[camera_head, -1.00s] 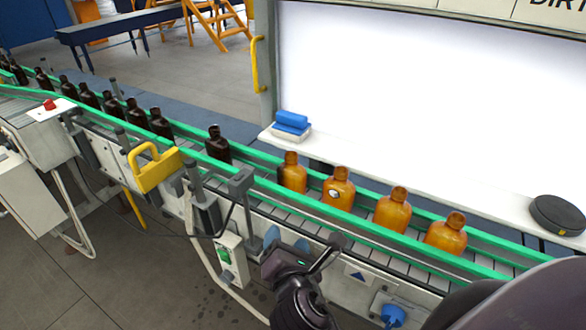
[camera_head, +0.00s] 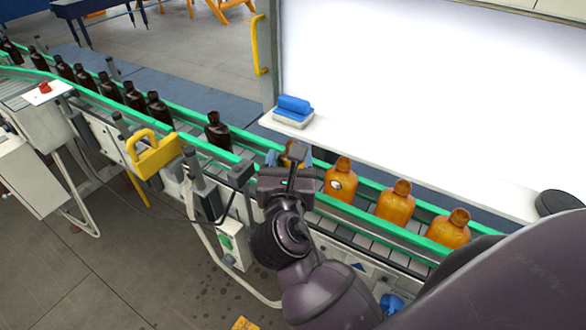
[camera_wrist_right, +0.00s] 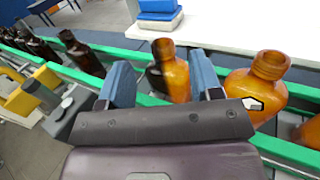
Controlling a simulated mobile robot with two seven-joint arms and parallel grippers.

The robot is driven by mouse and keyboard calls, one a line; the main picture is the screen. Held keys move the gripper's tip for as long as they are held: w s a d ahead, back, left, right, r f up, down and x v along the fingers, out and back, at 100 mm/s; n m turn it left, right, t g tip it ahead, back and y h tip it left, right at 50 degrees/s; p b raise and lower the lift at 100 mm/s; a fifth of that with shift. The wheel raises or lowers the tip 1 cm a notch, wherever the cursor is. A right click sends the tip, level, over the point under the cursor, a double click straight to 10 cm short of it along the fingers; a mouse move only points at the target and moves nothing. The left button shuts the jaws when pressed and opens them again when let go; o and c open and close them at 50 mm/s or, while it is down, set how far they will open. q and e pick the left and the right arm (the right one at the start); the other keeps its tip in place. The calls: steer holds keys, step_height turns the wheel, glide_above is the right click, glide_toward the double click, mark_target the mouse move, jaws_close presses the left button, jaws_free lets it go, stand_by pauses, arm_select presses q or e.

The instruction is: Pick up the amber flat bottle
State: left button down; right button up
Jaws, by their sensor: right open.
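Several amber bottles stand upright in a row on the conveyor. My right gripper (camera_head: 289,156) is open at the leftmost amber bottle (camera_wrist_right: 176,80), mostly hiding it in the head view. In the right wrist view this bottle shows between the two blue fingers, nearer the right one, with a dark patch on its left side. I cannot tell whether the fingers reach around it, and it is not gripped. Which one is flat is unclear. My left gripper is not in view.
Green rails (camera_head: 240,161) edge the conveyor on both sides. Two more amber bottles (camera_head: 395,204) (camera_head: 448,229) stand farther right, and dark brown bottles (camera_head: 218,131) to the left. A white ledge (camera_head: 400,165) with blue-and-white blocks (camera_head: 293,111) lies behind.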

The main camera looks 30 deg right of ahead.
steer(key=shift+p+x, duration=0.3)
steer(key=shift+x, duration=2.35)
steer(key=shift+f, duration=0.2)
jaws_close()
